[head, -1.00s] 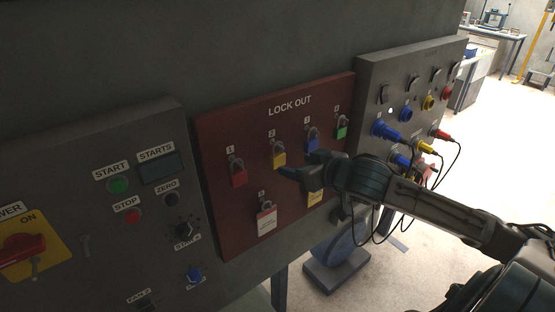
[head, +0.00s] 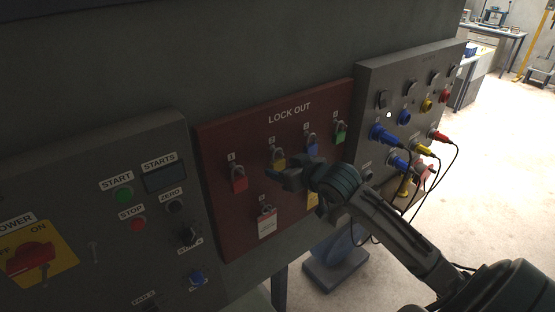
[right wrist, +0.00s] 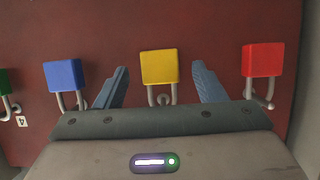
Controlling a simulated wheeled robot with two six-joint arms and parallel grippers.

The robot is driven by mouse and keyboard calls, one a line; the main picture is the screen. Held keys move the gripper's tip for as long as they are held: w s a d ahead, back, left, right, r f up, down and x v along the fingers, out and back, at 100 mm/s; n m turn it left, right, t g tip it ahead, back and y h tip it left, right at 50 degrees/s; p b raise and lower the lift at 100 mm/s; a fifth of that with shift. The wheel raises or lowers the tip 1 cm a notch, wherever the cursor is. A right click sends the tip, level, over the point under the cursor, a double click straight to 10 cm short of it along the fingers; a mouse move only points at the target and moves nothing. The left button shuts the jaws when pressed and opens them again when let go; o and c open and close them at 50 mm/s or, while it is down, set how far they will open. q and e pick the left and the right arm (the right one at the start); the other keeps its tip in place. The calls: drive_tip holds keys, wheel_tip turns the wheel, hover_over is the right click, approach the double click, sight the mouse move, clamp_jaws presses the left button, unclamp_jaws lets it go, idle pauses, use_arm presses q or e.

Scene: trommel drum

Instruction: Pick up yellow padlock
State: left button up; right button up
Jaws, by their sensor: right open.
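The yellow padlock (head: 279,163) hangs under label 2 on the dark red lock-out board (head: 228,220), partly hidden by my right gripper in the head view. In the right wrist view the yellow padlock (right wrist: 160,67) appears upside down, between the two blue-grey fingers of my right gripper (right wrist: 160,88). The fingers are open, with a gap on each side of the lock. In the head view my right gripper (head: 276,178) is in front of the board at the yellow padlock. My left gripper is not in view.
A red padlock (head: 238,179) hangs to the left, and blue (head: 312,147) and green (head: 340,132) padlocks hang to the right. A tagged lock (head: 267,222) hangs below. Plugs with cables (head: 384,133) stick out of the grey panel at right.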

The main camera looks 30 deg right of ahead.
drive_tip(key=shift+x, duration=0.95)
drive_tip(key=c, duration=1.1)
drive_tip(key=shift+w+r, duration=0.1)
drive_tip(key=shift+c, duration=0.2)
